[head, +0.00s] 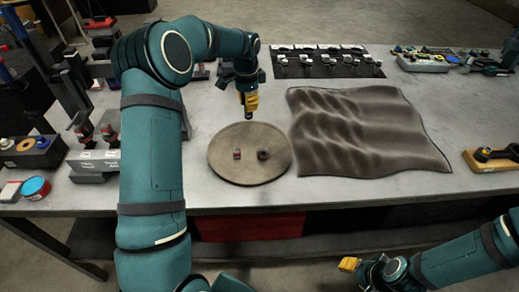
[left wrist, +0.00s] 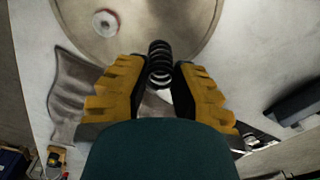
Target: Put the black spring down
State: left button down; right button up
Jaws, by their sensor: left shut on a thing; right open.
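My left gripper (head: 249,104) is above the far edge of a round tan plate (head: 222,163). It is shut on the black spring (left wrist: 160,63), a dark coil between the yellow fingertips in the left wrist view. In the head view the spring is too small and dark to make out clearly. The plate also shows behind the spring in the left wrist view (left wrist: 190,25).
A rumpled brown cloth (head: 370,130) lies right of the plate. A black mat (head: 325,66) with several small parts is at the back. Black-and-grey stands (head: 97,158) and a blue tin (head: 35,187) are at the left. The plate has bare room around its pieces.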

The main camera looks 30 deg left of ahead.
pick_arm(q)
jog(key=shift+w, duration=0.1)
jog(key=shift+f, duration=0.3)
send_over(250, 139)
notch_tip(250, 139, down, 10)
jog(key=shift+r+b, duration=0.2)
jog(key=shift+b, duration=0.2)
jog(key=c, duration=0.9)
grip_release()
jog(key=shift+f, duration=0.1)
